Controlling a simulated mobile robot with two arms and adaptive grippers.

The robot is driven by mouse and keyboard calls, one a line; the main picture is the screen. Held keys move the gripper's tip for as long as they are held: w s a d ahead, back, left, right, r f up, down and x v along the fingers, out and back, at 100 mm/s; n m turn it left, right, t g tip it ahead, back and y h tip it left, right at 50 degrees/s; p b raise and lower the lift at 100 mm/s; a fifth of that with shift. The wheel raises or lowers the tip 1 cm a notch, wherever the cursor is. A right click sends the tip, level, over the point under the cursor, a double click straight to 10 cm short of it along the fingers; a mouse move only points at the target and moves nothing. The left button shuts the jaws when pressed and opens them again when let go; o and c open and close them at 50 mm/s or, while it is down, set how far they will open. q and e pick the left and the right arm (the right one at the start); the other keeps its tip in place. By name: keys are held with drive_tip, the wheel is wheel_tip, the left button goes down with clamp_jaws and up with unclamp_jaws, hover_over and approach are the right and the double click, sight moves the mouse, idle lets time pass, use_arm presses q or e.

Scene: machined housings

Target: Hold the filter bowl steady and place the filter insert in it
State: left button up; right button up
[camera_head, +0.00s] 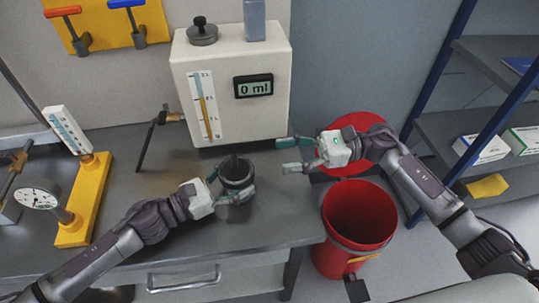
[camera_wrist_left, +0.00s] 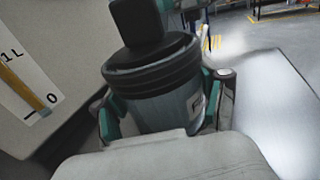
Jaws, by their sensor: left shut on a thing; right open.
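The filter bowl (camera_head: 238,172), a grey cup with a dark rim, stands upright on the bench in front of the white machine. My left gripper (camera_head: 233,190) is shut around its side. The left wrist view shows the bowl (camera_wrist_left: 165,108) between the teal fingers, with a dark ribbed rim. A dark block-like part (camera_wrist_left: 135,28) rises above the rim there; I cannot tell whether it is the filter insert or part of the machine. My right gripper (camera_head: 297,155) is open and empty, to the right of the bowl and higher in the picture. I cannot clearly identify the filter insert.
The white machine (camera_head: 272,118) with a "0 ml" display stands behind the bowl. A yellow stand (camera_head: 88,195) with gauges is at the left. An open red bin (camera_head: 345,245) stands beyond the bench's right edge, before shelves (camera_head: 490,62). Bench (camera_head: 140,230) around the bowl is mostly clear.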

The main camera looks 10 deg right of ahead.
idle(0.4)
use_arm(q)
drive_tip(key=o, duration=1.2)
